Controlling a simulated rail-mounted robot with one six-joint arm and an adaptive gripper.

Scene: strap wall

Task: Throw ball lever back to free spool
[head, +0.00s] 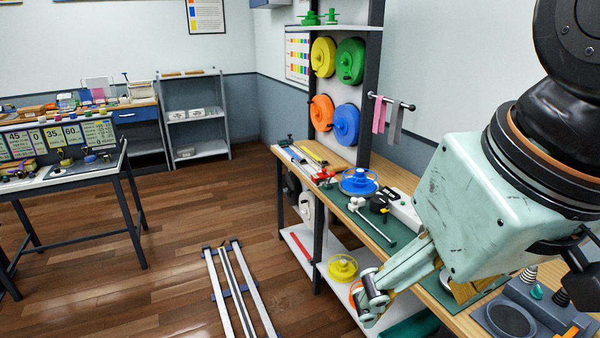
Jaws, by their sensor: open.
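A blue spool (358,182) lies flat on the green mat of the workbench. Just in front of it is a thin metal rod (376,226) with white rounded knobs at its far end; I cannot tell whether this is the ball lever. A small red fixture (323,175) sits left of the blue spool. My gripper (364,298) is open and hangs beside the bench's front edge, pointing down and left. It is apart from the spool and the rod. Nothing shows between its fingers. My arm hides part of the bench on the right.
Yellow (323,58), green (350,61), orange (321,112) and blue discs hang on the wall panel. Floor rails (240,290) lie left of the bench. A dark device (510,318) sits at the right.

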